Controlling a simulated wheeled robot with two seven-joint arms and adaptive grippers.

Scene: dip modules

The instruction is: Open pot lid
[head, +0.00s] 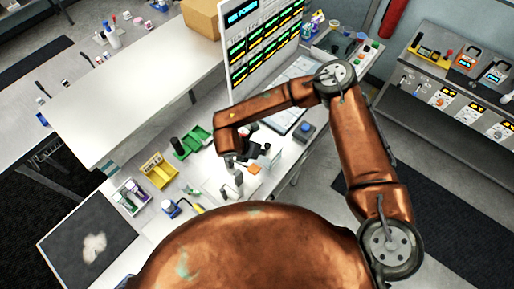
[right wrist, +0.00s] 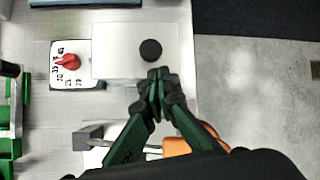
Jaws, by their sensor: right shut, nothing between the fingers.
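In the right wrist view, a flat, pale, squarish lid (right wrist: 115,45) has a round black knob (right wrist: 150,50) near its right side. My right gripper (right wrist: 158,82) is shut and empty, its tips at the lid's near edge and just short of the knob in the picture. I cannot tell the height between the tips and the lid. In the head view, my right gripper (head: 240,158) points down over the bench and hides part of what is under it. The pot body is not clearly visible. My left gripper is not in view.
A red dial (right wrist: 68,62) on a white numbered plate is left of the lid. An orange item (right wrist: 180,146) lies near the gripper's base. Green racks (head: 192,142) and a yellow rack (head: 158,170) stand on the bench. Open floor (right wrist: 250,90) lies beyond the bench edge.

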